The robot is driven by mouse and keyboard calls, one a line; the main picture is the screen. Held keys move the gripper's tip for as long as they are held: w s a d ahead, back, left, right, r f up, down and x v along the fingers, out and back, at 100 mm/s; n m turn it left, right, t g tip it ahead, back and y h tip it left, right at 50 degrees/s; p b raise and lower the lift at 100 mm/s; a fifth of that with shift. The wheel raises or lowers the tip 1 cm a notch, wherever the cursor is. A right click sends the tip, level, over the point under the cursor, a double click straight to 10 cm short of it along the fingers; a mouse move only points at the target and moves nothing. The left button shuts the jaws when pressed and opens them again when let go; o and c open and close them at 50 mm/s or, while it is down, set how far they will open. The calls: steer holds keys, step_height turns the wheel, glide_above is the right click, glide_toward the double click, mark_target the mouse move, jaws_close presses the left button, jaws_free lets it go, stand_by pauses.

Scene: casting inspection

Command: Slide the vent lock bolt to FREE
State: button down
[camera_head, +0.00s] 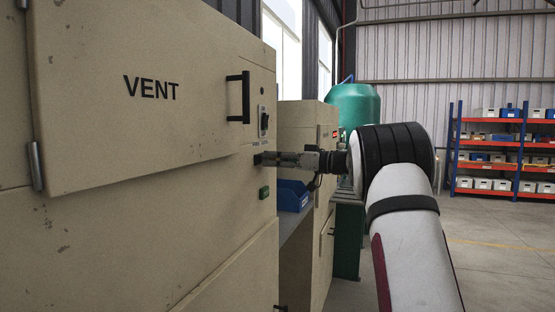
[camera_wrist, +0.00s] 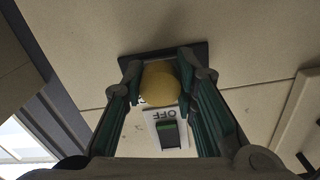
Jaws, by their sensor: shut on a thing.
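The cream cabinet door marked VENT (camera_head: 150,120) is closed in the head view. A round yellow knob (camera_wrist: 160,84) sits in front of a dark plate (camera_wrist: 137,60) in the wrist view. I take it for the knob of the vent lock bolt. My gripper (camera_head: 270,158) reaches the cabinet face below the door's black handle. In the wrist view my gripper (camera_wrist: 160,82) has one finger on each side of the knob and is shut on it. In the head view the fingers hide the knob and bolt. I cannot read the bolt's position label.
A switch with an OFF label (camera_wrist: 165,130) sits close to the knob in the wrist view. A small green button (camera_head: 264,193) is below my gripper. A blue bin (camera_head: 292,196) stands behind the cabinet corner. Floor to the right is open, with shelves (camera_head: 500,150) beyond.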

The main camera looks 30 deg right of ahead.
steer(key=shift+s+a+r, duration=0.1)
steer(key=shift+s+a, duration=0.65)
steer(key=shift+a, duration=0.35)
steer(key=c, duration=1.2)
jaws_free()
steer(key=shift+s+a, duration=0.1)
steer(key=shift+c, duration=0.2)
steer(key=shift+s+d, duration=0.35)
steer(key=shift+d, duration=0.1)
steer(key=v, duration=1.1)
